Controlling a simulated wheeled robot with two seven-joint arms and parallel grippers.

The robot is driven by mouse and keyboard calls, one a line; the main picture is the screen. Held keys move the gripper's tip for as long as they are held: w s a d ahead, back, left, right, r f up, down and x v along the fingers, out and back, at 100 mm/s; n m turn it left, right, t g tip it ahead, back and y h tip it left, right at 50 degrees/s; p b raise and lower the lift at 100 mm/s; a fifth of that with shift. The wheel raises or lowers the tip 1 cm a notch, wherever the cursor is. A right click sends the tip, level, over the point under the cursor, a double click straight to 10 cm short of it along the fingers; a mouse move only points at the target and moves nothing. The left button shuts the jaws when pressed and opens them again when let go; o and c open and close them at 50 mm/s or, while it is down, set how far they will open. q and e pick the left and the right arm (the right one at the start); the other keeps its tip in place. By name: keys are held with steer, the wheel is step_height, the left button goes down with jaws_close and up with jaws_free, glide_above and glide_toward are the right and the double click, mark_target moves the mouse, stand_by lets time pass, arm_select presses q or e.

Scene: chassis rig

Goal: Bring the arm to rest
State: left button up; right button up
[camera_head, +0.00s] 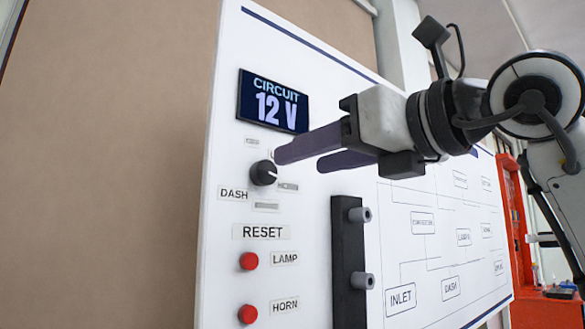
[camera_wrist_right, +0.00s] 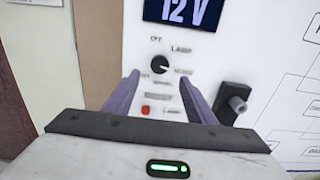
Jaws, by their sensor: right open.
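My right gripper (camera_head: 300,160) reaches in from the right in front of the white panel (camera_head: 225,130). Its two purple fingers are open and apart, with nothing between them. In the head view the nearer fingertip is just right of the black rotary knob (camera_head: 263,173). In the right wrist view the knob (camera_wrist_right: 159,65) lies beyond the fingertips, between and slightly above them, with no contact visible. The knob's white mark points toward the right. The display (camera_head: 272,101) above it reads "CIRCUIT 12 V". My left gripper is not in view.
Below the knob are a red LAMP button (camera_head: 249,261) and a red HORN button (camera_head: 247,314). A black strip (camera_head: 347,260) with grey pegs stands out from the panel right of them. A red frame (camera_head: 545,312) stands behind at the right.

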steer(key=shift+s+d, duration=0.45)
steer(key=shift+s, duration=0.15)
